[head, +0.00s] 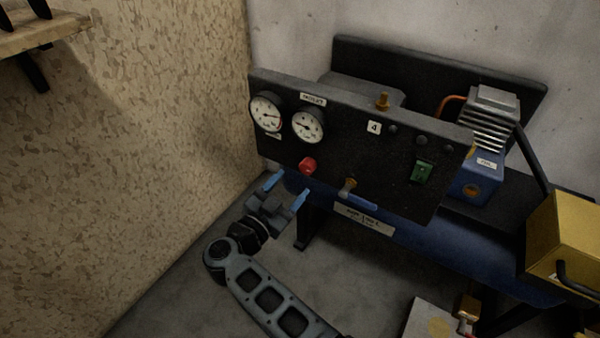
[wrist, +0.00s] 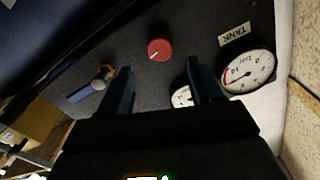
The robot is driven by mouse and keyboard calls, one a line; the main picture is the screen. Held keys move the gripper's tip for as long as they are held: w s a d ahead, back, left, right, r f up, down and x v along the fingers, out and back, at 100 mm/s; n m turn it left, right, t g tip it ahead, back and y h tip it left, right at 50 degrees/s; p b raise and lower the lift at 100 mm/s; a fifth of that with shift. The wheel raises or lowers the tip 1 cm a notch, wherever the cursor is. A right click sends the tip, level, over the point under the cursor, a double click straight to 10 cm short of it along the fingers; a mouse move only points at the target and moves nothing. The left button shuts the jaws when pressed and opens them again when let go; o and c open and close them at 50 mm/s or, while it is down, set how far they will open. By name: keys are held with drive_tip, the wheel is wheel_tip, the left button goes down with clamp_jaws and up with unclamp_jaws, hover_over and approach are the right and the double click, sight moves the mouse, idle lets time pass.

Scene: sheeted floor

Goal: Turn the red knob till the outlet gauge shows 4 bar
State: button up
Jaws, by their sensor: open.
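The red knob (head: 307,166) sits low on the black panel, below the gauges. In the wrist view the knob (wrist: 159,49) shows a white mark pointing to the lower left. The outlet gauge (head: 308,125) is above it; its needle is too small to read surely. In the wrist view a finger partly hides this gauge (wrist: 181,97). My gripper (head: 287,190) is open and empty, in front of the panel, just below and left of the knob. In the wrist view the knob lies beyond and between the fingertips of my gripper (wrist: 160,78), apart from them.
The tank gauge (head: 267,111) is left of the outlet gauge. A brass valve with a blue lever (head: 358,194) sticks out right of the knob. A green switch (head: 422,172) and a "4" label (head: 374,128) are farther right. A chipboard wall (head: 170,130) stands close on the left.

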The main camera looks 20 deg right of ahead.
sight(306, 170)
drive_tip(key=shift+b+x, duration=0.45)
drive_tip(key=shift+x, duration=2.65)
drive_tip(key=c, duration=1.1)
drive_tip(key=shift+o, duration=0.2)
drive_tip(key=m, duration=0.3)
drive_tip(key=shift+f+m, duration=0.15)
drive_tip(key=shift+m, duration=0.25)
drive_tip(key=m+b, duration=0.1)
drive_tip(key=m, duration=0.2)
drive_tip(key=shift+s+m, duration=0.1)
drive_tip(key=shift+m, duration=0.2)
drive_tip(key=m+b, duration=0.2)
drive_tip(key=m, duration=0.4)
drive_tip(key=shift+f+b, duration=0.1)
drive_tip(key=shift+b, duration=0.25)
